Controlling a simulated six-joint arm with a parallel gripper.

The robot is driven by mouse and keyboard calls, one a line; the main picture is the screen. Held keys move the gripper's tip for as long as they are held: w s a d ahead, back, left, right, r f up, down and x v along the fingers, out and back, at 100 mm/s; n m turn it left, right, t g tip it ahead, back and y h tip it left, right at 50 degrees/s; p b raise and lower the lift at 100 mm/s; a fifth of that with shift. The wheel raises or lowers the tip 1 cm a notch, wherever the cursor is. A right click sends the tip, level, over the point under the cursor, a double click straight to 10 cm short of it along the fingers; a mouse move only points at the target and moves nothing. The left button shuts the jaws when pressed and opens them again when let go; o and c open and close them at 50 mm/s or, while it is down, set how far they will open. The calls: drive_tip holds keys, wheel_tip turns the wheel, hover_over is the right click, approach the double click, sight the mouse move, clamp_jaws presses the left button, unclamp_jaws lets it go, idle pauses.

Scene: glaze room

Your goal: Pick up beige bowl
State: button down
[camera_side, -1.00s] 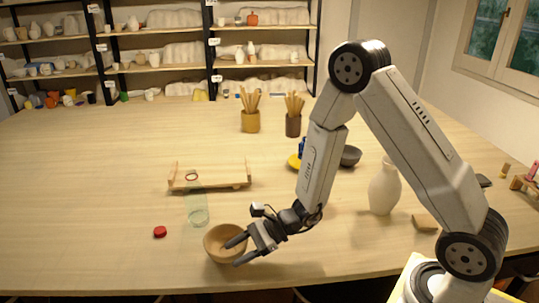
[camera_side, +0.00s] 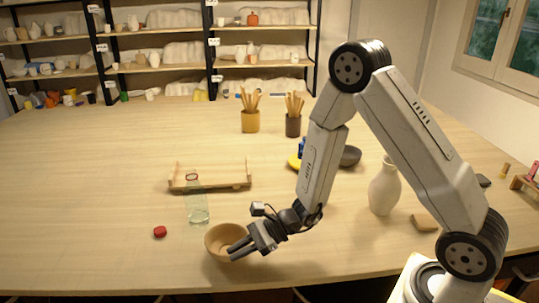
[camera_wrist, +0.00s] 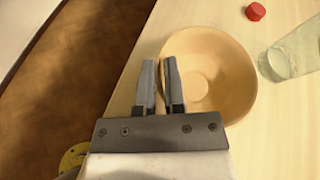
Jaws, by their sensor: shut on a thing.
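The beige bowl (camera_side: 217,236) stands upright near the front edge of the table. In the wrist view the bowl (camera_wrist: 212,78) fills the upper right of my fingers. My gripper (camera_side: 233,250) is shut on the near right side of the bowl's wall. In the wrist view, my gripper's fingers (camera_wrist: 160,62) are close together at the bowl's left rim, one inside and one outside. The bowl seems to rest on the table; I cannot tell of any gap under it.
A clear glass bottle (camera_side: 197,207) stands just behind the bowl, and a red cap (camera_side: 160,231) lies to its left. A wooden tray (camera_side: 210,187) is farther back. A white vase (camera_side: 384,190) stands to the right. The table's front edge is close to the bowl.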

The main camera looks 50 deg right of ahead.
drive_tip(key=shift+r, duration=0.1)
wheel_tip(320, 180, up, 10)
idle(0.9)
idle(0.4)
